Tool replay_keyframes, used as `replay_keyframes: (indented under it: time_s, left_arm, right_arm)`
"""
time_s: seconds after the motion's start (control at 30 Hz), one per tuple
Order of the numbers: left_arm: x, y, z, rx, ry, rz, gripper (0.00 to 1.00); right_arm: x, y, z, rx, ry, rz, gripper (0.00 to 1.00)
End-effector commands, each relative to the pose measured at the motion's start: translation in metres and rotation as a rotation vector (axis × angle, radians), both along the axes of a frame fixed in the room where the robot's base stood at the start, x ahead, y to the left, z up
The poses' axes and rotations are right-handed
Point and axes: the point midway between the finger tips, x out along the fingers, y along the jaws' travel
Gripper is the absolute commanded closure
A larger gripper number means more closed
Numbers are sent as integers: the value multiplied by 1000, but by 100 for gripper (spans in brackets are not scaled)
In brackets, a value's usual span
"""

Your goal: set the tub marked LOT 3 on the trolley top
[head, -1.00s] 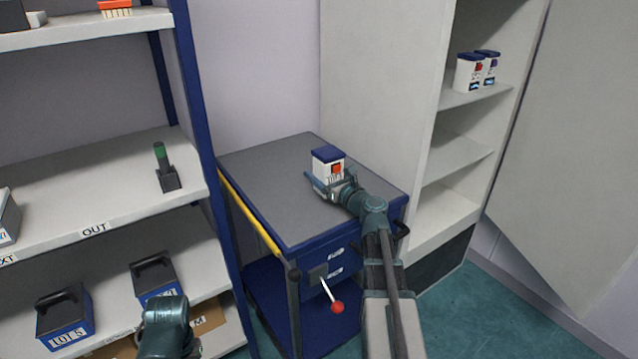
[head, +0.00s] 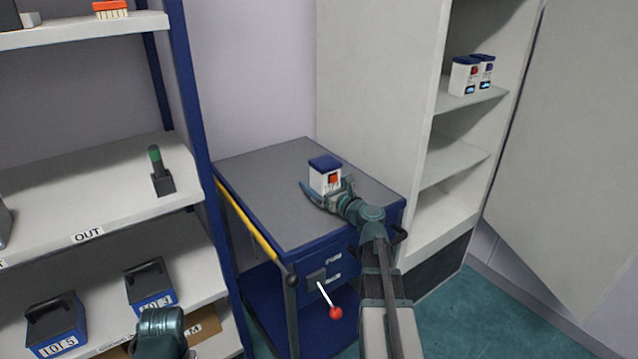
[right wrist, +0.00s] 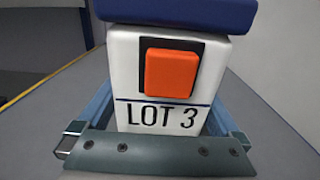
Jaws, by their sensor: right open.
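The tub marked LOT 3 (head: 324,178) is white with a dark blue lid and an orange square on its front. It stands upright on the grey trolley top (head: 262,193). In the right wrist view the tub (right wrist: 160,84) fills the middle, its LOT 3 lettering facing me. My right gripper (head: 327,194) is open, low at the tub, with one blue finger on each side of it. Whether the fingers touch its sides I cannot tell. A teal part of my left arm shows at the bottom left; its gripper fingers are not visible.
Shelving (head: 100,213) on the left holds dark blue handled boxes (head: 150,287) and a green-topped item (head: 158,170). Two similar white tubs (head: 465,77) stand in the cabinet at right. The trolley has a yellow rail (head: 247,222) and a red-knobbed lever (head: 335,312). The trolley top around the tub is clear.

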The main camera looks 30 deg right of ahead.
Motion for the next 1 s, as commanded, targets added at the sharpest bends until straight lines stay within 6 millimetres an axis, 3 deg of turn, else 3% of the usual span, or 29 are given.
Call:
replay_keyframes:
  time_s: [0.5,0.7,1.0]
  left_arm:
    - [0,0,0,0,0,0,55]
    - [0,0,0,0,0,0,55]
    - [0,0,0,0,0,0,55]
  right_arm:
    - [-99,-7,0,0,0,-3,0]
    - [-116,-9,0,0,0,-2,0]
    - [-119,-9,0,0,0,0,0]
